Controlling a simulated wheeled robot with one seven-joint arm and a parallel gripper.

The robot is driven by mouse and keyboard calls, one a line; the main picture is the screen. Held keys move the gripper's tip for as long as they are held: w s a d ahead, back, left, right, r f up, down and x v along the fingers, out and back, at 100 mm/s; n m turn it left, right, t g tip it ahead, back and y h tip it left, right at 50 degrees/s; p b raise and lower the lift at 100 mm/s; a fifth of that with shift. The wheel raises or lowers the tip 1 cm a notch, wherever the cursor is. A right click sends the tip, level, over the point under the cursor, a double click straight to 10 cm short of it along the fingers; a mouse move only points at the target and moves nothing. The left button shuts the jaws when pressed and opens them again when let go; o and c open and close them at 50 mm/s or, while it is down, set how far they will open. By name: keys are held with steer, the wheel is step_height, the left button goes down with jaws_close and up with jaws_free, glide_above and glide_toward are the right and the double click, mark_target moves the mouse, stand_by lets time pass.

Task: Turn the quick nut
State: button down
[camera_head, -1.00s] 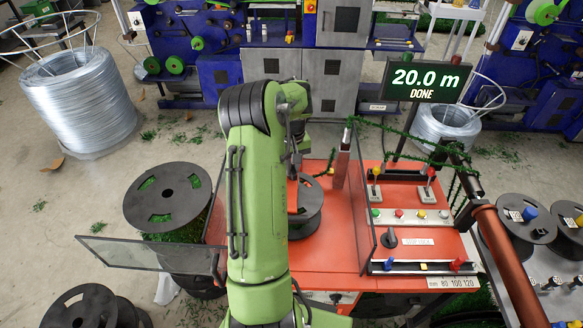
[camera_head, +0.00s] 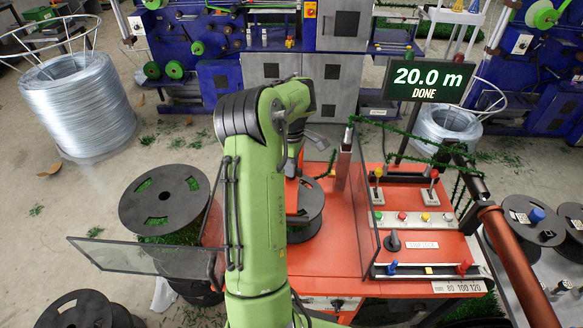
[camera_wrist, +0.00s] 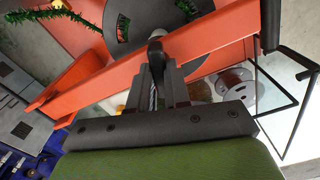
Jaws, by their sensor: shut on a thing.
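In the wrist view my gripper (camera_wrist: 158,82) is shut on a dark quick nut (camera_wrist: 156,46), whose rounded end shows just past the fingertips. A short threaded metal rod (camera_wrist: 153,92) shows between the fingers. The black spool (camera_wrist: 125,15) lies behind the nut, beyond an orange bar (camera_wrist: 215,32). In the head view the spool (camera_head: 309,212) sits on the orange machine, partly covered by my arm. My fingertips and the nut are hidden there behind my wrist.
Clear guard panels (camera_head: 140,257) stand open around the spool. The control panel (camera_head: 410,218) with levers and buttons is to the right. A display (camera_head: 428,80) reads 20.0 m DONE. Another black spool (camera_head: 165,198) with green garland stands at left.

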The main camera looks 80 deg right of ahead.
steer(key=shift+n+b, duration=0.35)
steer(key=shift+n, duration=0.75)
steer(key=c, duration=1.1)
jaws_free()
step_height(320, 180, up, 16)
steer(key=p, duration=0.5)
steer(key=shift+f, duration=0.1)
